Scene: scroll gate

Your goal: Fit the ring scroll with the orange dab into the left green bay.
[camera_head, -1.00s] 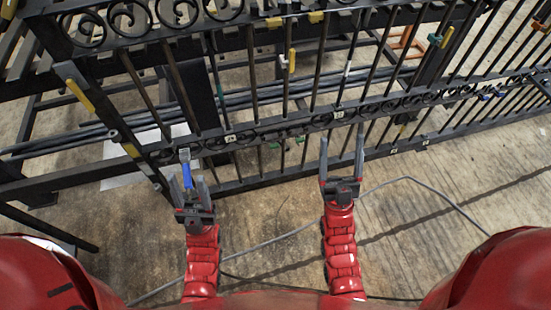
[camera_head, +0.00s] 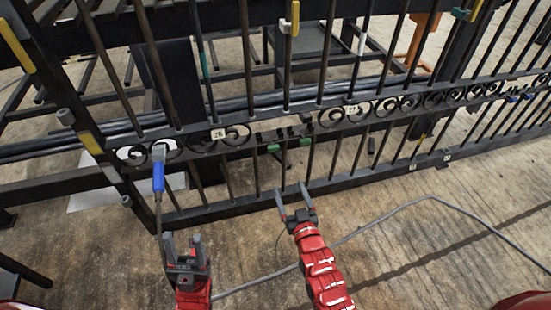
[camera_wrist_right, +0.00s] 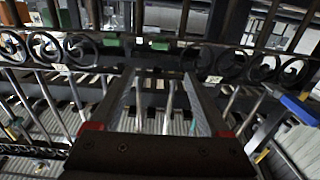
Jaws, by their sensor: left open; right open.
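The gate's scroll row has a gap with a green left tab (camera_head: 273,148) and a green right tab (camera_head: 304,141). Green pieces also show in the right wrist view (camera_wrist_right: 113,44). I cannot make out an orange dab on any ring scroll. Curled scrolls (camera_head: 237,135) sit left of the gap, and more (camera_head: 388,107) sit right of it. My left gripper (camera_head: 182,240) is open and empty, below the gate's lower left part. My right gripper (camera_head: 294,192) is open and empty, just in front of the lower rail below the green tabs. Its fingers also show in the right wrist view (camera_wrist_right: 168,95).
A blue-handled tool (camera_head: 158,178) with a grey head stands at the gate's left, a cable below it. Yellow pieces (camera_head: 90,143) mark the left post. A grey cable (camera_head: 400,205) crosses the otherwise open floor. Black bars of the gate (camera_head: 285,60) stand in front.

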